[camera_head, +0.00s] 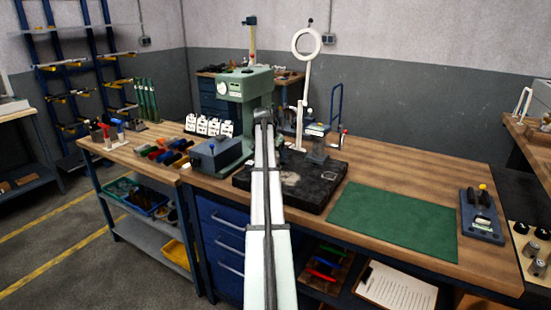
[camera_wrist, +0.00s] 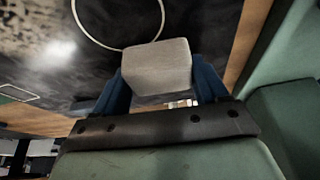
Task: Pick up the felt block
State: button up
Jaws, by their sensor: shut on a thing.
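The felt block (camera_wrist: 155,62), a pale grey block with rounded edges, shows in the wrist view at the upper middle. It sits between the two blue fingers of my gripper (camera_wrist: 161,82), which is shut on it. The block hides the fingertips. A dark surface lies behind the block, and I cannot tell how far the block is from it. In the head view my arm covers the middle of the bench, and I cannot make out the block or the fingers there.
A black plate (camera_head: 316,203) lies on the wooden bench, with a grey-green machine (camera_head: 245,88) behind it at left. A ring lamp on a white stand (camera_head: 303,95) rises behind the plate. A green mat (camera_head: 392,221) is bare. A blue-grey fixture (camera_head: 482,216) stands far right.

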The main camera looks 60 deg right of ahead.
jog(key=shift+r, duration=0.1)
notch_tip(320, 180, up, 10)
jog(key=shift+f, duration=0.1)
dwell(0.4)
